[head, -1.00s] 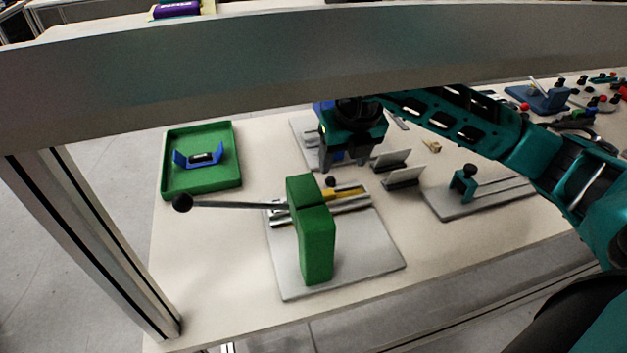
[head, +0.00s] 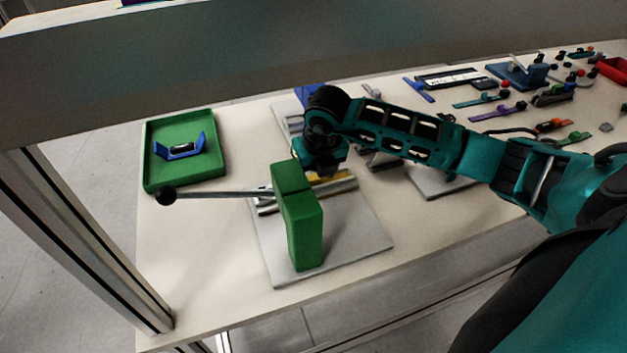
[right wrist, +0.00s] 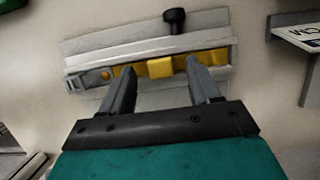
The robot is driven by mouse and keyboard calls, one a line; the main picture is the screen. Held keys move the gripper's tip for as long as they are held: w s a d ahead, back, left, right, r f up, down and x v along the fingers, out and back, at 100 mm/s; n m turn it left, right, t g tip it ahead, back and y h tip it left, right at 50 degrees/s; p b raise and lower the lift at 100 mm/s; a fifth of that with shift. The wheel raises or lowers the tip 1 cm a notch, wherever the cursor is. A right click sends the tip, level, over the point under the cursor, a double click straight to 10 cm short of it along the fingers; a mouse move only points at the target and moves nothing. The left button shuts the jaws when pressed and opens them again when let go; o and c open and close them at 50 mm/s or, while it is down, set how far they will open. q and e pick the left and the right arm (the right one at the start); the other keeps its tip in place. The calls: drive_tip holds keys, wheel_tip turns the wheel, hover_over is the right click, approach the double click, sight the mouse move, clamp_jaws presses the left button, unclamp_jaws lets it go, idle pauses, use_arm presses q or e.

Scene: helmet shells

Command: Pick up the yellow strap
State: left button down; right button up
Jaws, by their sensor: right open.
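The yellow strap (right wrist: 160,68) lies along a grey metal channel of a fixture, seen in the right wrist view. In the head view only a small part of the yellow strap (head: 334,176) shows, just below my gripper. My right gripper (right wrist: 166,70) is open, and its two fingertips reach the channel's near edge with yellow between them in the picture. I cannot tell whether they touch it. My left gripper is not in view.
A green block (head: 305,230) with a long black-knobbed lever (head: 167,196) stands on the grey plate (head: 355,238) in front. A green tray (head: 150,178) holding a blue part is at left. Several straps and tools lie at right. A grey beam (head: 200,60) crosses above.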

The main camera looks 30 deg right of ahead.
drive_tip(key=shift+w+f, duration=0.15)
drive_tip(key=shift+f, duration=0.35)
drive_tip(key=c, duration=1.1)
